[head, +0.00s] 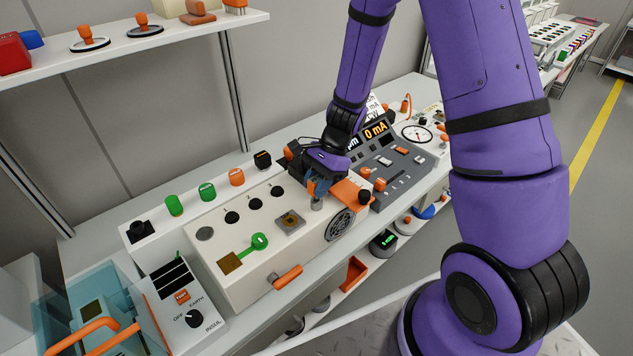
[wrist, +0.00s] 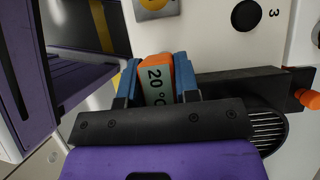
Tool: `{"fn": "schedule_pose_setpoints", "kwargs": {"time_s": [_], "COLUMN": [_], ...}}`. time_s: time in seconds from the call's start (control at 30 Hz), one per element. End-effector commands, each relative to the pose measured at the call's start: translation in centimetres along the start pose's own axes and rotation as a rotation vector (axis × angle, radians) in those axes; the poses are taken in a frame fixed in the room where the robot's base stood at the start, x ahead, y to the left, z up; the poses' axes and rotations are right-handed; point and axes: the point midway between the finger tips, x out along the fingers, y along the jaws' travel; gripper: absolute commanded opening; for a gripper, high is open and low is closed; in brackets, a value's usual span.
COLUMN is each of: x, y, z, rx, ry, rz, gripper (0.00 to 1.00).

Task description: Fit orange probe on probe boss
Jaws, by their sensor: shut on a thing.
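The orange probe (wrist: 155,72) shows in the wrist view, with a grey display reading "20 °C". My gripper (wrist: 156,82) is shut on it, one blue fingertip on each side. In the head view my gripper (head: 318,188) is low over the right part of the cream panel unit, and the probe is mostly hidden by the fingers. A short grey cylinder (head: 317,204) shows just under the fingertips; I cannot tell whether it is the probe boss or part of the probe. Contact there cannot be made out.
A grey meter console (head: 395,165) stands beyond, and a shelf (head: 130,45) hangs upper left.

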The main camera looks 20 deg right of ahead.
Motion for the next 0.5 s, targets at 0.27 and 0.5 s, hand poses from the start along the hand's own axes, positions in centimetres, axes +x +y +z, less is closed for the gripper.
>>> {"fn": "schedule_pose_setpoints", "kwargs": {"time_s": [0.27,0.5], "x": [0.51,0.96], "y": [-0.02,-0.01], "z": [-0.31,-0.58], "rx": [0.000,0.001], "ry": [0.000,-0.001], "rz": [-0.001,-0.001], "gripper": [0.05,0.05]}}
